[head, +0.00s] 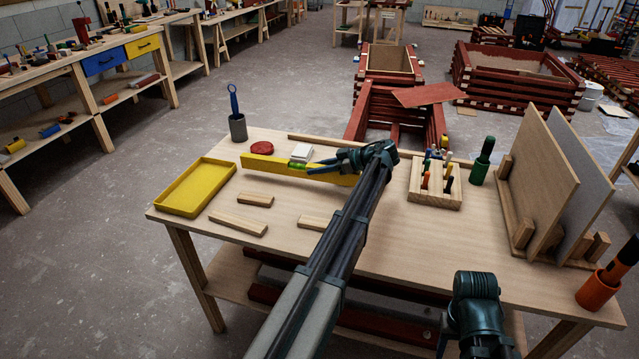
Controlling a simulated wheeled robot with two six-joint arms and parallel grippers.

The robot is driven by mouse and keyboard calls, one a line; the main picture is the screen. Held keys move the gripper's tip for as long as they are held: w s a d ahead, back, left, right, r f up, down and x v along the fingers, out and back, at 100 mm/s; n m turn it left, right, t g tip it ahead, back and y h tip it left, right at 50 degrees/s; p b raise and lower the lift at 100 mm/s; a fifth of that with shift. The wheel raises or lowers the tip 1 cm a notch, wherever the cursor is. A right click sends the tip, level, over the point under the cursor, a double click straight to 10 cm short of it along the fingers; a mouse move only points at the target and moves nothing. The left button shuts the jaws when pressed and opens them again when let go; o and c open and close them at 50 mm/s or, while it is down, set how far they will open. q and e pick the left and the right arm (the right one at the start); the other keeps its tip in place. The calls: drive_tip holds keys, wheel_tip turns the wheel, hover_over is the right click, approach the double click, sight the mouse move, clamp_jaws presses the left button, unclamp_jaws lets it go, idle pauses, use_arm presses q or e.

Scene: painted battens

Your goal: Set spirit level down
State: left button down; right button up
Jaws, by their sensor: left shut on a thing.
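The spirit level is a long yellow bar (262,163) with a green vial, in the head view over the back left part of the workbench (290,258). My left gripper (316,167) reaches across the bench and is shut on the level near its middle. The level runs from left to right, its right end near my left wrist. I cannot tell whether its underside touches the bench top. My right arm shows at the lower right; its gripper's fingers cannot be made out.
A yellow tray (183,214), a red disc (262,147), a grey cup (238,129) and wooden blocks (238,224) lie left. White pieces (301,152) sit behind the level. A peg block (421,196), a green holder (479,171) and upright boards (543,180) stand right.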

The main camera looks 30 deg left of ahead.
sight(352, 176)
use_arm(q)
drive_tip(key=shift+s+d, duration=0.3)
drive_tip(key=shift+s+d+f+b, duration=0.6)
drive_tip(key=shift+s+f+b, duration=0.1)
wheel_tip(352, 176, down, 3)
drive_tip(key=shift+w+r+b, duration=0.1)
drive_tip(key=shift+r+b, duration=0.1)
drive_tip(key=shift+b, duration=1.05)
drive_tip(key=shift+r, duration=0.15)
drive_tip(key=c, duration=0.6)
unclamp_jaws()
drive_tip(key=p+v, duration=0.4)
drive_tip(key=v, duration=0.6)
drive_tip(key=shift+w+d+r+p, duration=0.1)
drive_tip(key=shift+d+r+p, duration=0.1)
drive_tip(key=shift+d+p, duration=0.15)
drive_tip(key=shift+w+d+r, duration=0.1)
drive_tip(key=shift+d+r, duration=0.05)
drive_tip(key=shift+d, duration=0.4)
